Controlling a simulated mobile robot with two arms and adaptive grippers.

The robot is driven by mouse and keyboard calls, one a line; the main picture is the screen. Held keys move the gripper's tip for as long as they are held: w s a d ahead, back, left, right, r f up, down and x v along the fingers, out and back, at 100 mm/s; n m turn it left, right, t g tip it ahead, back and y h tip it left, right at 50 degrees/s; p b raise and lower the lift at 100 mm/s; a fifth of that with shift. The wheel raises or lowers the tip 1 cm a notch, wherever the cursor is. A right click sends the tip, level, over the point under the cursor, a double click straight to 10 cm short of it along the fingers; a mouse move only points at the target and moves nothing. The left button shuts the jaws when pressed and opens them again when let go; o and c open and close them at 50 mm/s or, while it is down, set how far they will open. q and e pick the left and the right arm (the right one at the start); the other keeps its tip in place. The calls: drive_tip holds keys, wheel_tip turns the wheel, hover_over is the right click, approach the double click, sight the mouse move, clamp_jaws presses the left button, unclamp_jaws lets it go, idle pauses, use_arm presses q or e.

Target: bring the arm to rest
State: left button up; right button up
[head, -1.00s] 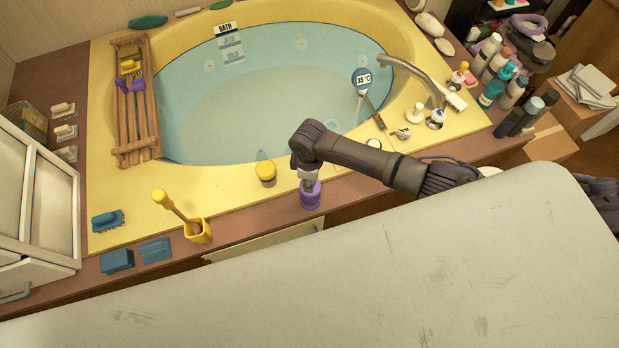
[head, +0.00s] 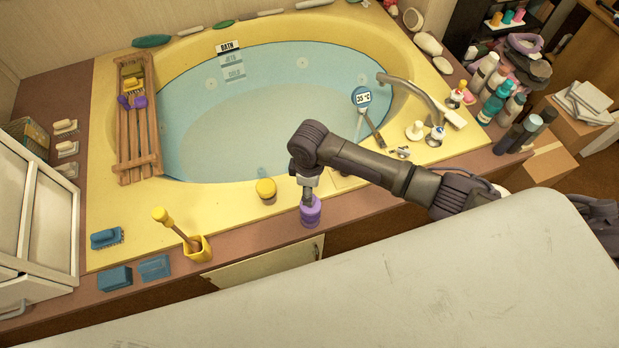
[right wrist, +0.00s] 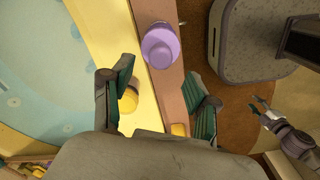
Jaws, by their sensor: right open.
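My right gripper (head: 308,196) is above the purple jar (head: 311,214) at the tub's front ledge in the head view. In the right wrist view my right gripper (right wrist: 160,72) has its green-padded fingers spread wide. The purple jar (right wrist: 161,46) stands upright beyond the fingertips, with nothing held between them. My left gripper (right wrist: 259,108) shows small at the right of the right wrist view, its fingers apart and empty. It is not in the head view.
The faucet (head: 412,92) and several bottles (head: 497,95) are to the right. A wooden rack (head: 138,125) lies across the tub's left rim.

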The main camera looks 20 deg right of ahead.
wheel_tip(320, 180, up, 6)
drive_tip(key=s+a+m+t+y, duration=0.1)
drive_tip(key=s+a+m+y, duration=0.15)
drive_tip(key=s+a, duration=0.4)
drive_tip(key=s+d+r+m+t+h, duration=0.1)
drive_tip(key=s+d+r+m, duration=0.25)
drive_tip(key=s+d, duration=0.35)
drive_tip(key=s+d+r+m+t+h, duration=0.1)
drive_tip(key=s+d+r+m+t, duration=0.1)
drive_tip(key=s+d+m, duration=0.4)
wheel_tip(320, 180, down, 26)
drive_tip(key=s+f+n+g, duration=0.1)
drive_tip(key=s+g, duration=0.1)
drive_tip(key=s+d+f+g, duration=0.1)
drive_tip(key=s+d+f, duration=0.3)
drive_tip(key=s+f, duration=1.1)
drive_tip(key=shift+s+f+n, duration=0.2)
drive_tip(key=shift+s+n, duration=0.1)
drive_tip(key=shift+s, duration=0.35)
